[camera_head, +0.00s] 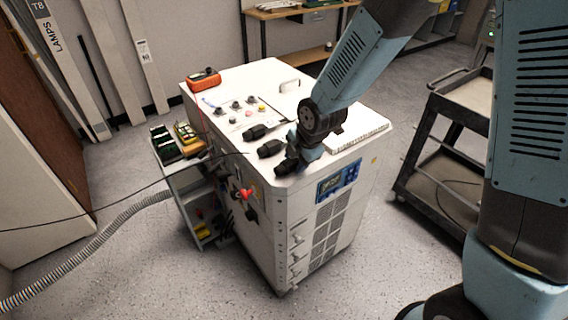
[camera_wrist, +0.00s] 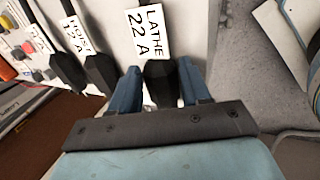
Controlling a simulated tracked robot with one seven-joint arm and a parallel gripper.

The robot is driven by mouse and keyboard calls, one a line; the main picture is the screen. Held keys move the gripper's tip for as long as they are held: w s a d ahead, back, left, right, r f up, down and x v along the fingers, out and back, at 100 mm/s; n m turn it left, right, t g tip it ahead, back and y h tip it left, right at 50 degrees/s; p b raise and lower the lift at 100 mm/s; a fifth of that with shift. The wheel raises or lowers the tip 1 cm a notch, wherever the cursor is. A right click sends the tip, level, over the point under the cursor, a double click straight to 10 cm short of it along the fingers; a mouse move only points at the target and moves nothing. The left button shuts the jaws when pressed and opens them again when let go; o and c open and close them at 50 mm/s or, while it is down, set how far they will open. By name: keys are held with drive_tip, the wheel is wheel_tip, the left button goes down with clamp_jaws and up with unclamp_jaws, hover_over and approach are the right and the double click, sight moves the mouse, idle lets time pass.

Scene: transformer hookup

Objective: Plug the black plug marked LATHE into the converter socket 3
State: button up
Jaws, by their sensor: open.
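The black plug marked LATHE (camera_wrist: 160,80) lies on the white cabinet top, with its white label (camera_wrist: 148,33) reading LATHE 22 A just beyond it. In the head view the dark plug end (camera_head: 285,167) shows near the cabinet's front edge, partly hidden by my gripper. My gripper (camera_wrist: 160,85) is open, with one blue finger on each side of the plug; I cannot tell whether they touch it. It also shows in the head view (camera_head: 292,160), low over the cabinet top. I cannot make out the number 3 on any converter socket.
Two more black plugs (camera_wrist: 68,72) (camera_wrist: 101,72) lie left of the LATHE plug. A white cabinet (camera_head: 318,225) carries a panel of knobs (camera_head: 236,105) and an orange meter (camera_head: 204,80). A dark trolley (camera_head: 425,165) stands right, a small shelf (camera_head: 178,170) left.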

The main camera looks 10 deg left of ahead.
drive_tip(key=shift+f, duration=0.1)
drive_tip(key=shift+c, duration=0.5)
drive_tip(key=c, duration=0.7)
